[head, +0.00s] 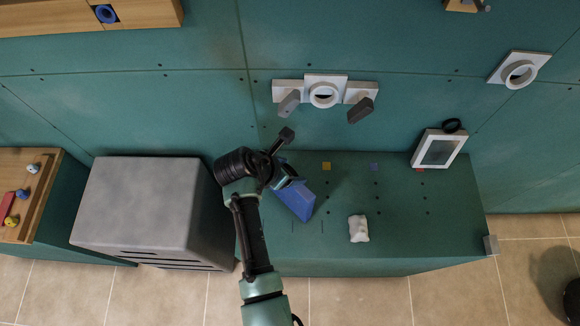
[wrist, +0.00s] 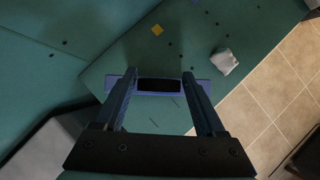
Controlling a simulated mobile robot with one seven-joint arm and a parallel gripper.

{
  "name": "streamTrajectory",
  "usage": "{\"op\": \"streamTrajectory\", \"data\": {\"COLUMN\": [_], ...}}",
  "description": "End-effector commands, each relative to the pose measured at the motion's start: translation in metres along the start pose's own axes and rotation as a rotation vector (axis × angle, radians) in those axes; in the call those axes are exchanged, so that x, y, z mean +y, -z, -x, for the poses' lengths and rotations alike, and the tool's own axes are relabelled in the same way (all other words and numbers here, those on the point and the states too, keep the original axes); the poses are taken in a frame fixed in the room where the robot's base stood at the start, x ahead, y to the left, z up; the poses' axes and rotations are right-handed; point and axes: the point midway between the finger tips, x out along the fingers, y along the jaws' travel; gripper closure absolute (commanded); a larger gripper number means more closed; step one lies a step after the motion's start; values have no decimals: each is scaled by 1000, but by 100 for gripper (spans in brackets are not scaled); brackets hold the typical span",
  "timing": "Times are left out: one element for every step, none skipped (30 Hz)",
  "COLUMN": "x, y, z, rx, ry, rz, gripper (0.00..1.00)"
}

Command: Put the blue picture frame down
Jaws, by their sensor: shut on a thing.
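The blue picture frame (head: 296,201) is in my gripper (head: 286,180), over the left part of the green bench top (head: 400,245). In the head view it is tilted and its broad blue face shows. In the wrist view the frame (wrist: 172,86) is seen edge-on as a narrow blue-violet bar with a dark middle, between the two fingers of my gripper (wrist: 160,88). The gripper is shut on it. Whether the frame's lower edge touches the bench top cannot be told.
A crumpled white object (head: 358,229) lies right of the frame. A white picture frame (head: 440,150) stands at the back right. Orange (head: 326,166) and purple (head: 374,167) squares mark the back. A grey box (head: 145,205) stands left. The bench's middle right is clear.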

Motion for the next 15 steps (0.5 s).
{"op": "streamTrajectory", "data": {"x": [1,1,1,1,1,0,0,0,0,0,0,0,0,0,0], "y": [-1,-1,-1,-1,0,1,1,1,1,1,1,1,1,1,1], "z": [1,1,0,0,-1,-2,-2,-2,-2,-2,-2,-2,-2,-2,-2], "rx": [-2,-2,-2,-2,-1,-1,0,0,0,0,0,0,0,0,0], "ry": [-2,-2,-2,-1,-1,-1,0,0,0,0,0,0,0,0,0], "rz": [-1,-1,-1,-1,0,0,0,0,0,0,0,0,0,0,0], "gripper": [100,100,100,100,100,100,24,19,12,6,1,0,0,0,0]}}
